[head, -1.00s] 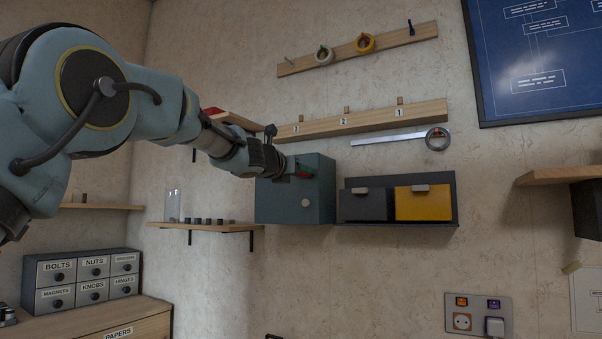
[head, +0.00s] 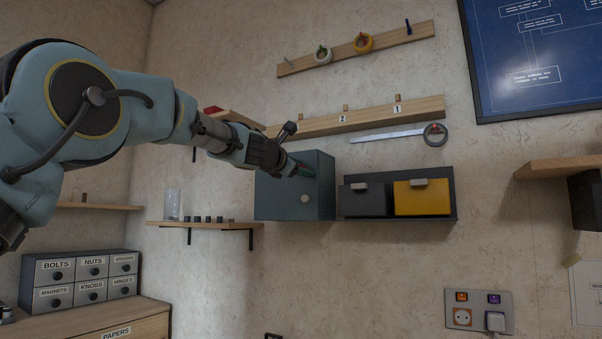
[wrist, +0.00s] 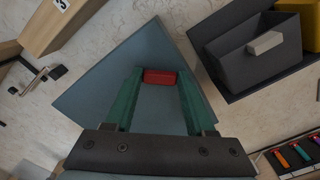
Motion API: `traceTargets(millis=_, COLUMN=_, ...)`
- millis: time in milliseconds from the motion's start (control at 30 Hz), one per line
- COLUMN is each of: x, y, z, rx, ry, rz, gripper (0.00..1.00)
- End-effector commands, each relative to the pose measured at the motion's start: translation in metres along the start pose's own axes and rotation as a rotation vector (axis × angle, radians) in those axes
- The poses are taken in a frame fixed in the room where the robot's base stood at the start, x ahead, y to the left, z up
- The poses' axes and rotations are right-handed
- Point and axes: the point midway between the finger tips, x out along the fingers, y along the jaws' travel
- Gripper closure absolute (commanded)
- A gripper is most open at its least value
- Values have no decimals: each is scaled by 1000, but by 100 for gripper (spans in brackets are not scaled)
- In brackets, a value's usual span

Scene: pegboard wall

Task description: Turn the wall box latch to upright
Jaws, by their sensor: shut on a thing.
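The wall box (head: 275,198) is a blue-grey box on the wall, with a round pale knob (head: 305,198) low on its front. In the wrist view the box (wrist: 95,95) appears turned at a slant. The red latch (wrist: 160,77) sits on its front between the green fingertips of my gripper (wrist: 160,80), which is shut on it. The latch lies slanted to the box's edges. In the head view my gripper (head: 303,170) is at the upper front of the box, and its fingers mostly hide the latch.
Right of the box, a dark shelf (head: 449,200) holds a grey bin (head: 364,206) and a yellow bin (head: 422,199). Above is a wooden peg rail (head: 370,117) with a hanging metal tool (head: 385,136). A small shelf (head: 205,226) with cups is lower left.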

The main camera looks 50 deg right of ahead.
Motion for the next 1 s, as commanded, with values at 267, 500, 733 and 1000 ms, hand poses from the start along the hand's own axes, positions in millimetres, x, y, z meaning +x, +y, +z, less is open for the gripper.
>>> traceTargets(millis=267, x=0, y=-2, z=-2, rx=261, ry=0, rz=0, gripper=100)
traceTargets(millis=500, x=0, y=-3, z=-2, rx=487, ry=0, rz=0, gripper=100)
traceTargets(millis=733, x=0, y=-4, z=-2, rx=674, ry=0, rz=0, gripper=100)
traceTargets(millis=1000, x=0, y=-4, z=-2, rx=821, ry=0, rz=0, gripper=100)
